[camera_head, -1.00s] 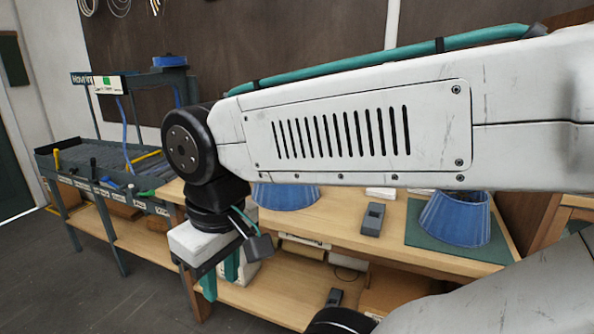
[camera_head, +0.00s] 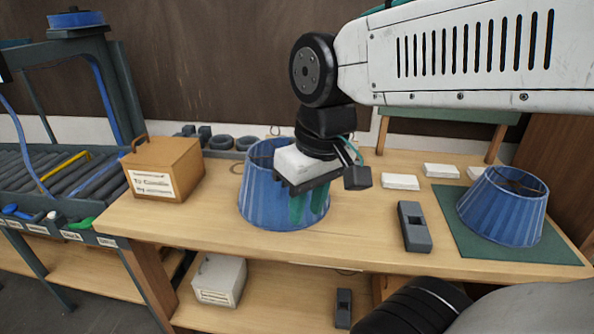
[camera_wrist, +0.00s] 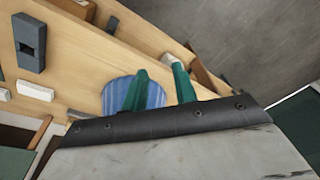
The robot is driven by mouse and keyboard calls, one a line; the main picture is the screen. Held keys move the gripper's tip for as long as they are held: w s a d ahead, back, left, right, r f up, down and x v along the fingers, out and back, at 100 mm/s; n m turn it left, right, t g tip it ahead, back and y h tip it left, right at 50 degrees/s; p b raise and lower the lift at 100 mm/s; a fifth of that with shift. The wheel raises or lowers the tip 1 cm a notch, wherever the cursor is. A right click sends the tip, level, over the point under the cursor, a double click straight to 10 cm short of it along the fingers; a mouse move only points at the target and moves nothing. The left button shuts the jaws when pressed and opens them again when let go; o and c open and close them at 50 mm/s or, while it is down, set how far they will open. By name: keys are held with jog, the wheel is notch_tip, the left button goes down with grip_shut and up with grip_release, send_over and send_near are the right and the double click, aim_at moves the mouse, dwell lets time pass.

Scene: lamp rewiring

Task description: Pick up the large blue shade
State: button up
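Two blue pleated shades stand on the wooden bench. The one in the middle (camera_head: 258,200) looks the larger in the head view; the other blue shade (camera_head: 500,212) stands on a green mat (camera_head: 555,250) at the right. My gripper (camera_head: 309,207) points down in front of the right part of the middle shade and hides some of it. Its teal fingers are apart, with nothing seen held. In the wrist view my gripper (camera_wrist: 160,85) shows spread fingers, and a blue shade (camera_wrist: 116,92) is partly behind the left finger. I cannot tell whether they touch.
A wooden box (camera_head: 165,170) with a label stands on the bench left of the middle shade. A roller rack (camera_head: 60,165) is at the left. The bench front is mostly clear.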

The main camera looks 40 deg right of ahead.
jog(key=w+d+t+y, duration=0.1)
jog(key=w+y, duration=0.1)
jog(key=w, duration=1.1)
jog(key=t, duration=0.2)
send_near(253, 168)
notch_tip(253, 168, down, 3)
jog(key=shift+n+y, duration=0.3)
jog(key=shift+n, duration=0.1)
jog(key=x, duration=0.7)
jog(key=shift+w+a, duration=0.1)
jog(key=shift+w, duration=0.3)
jog(key=shift+w+a+f, duration=0.1)
jog(key=shift+w+f, duration=0.1)
jog(key=shift+f, duration=0.1)
grip_shut()
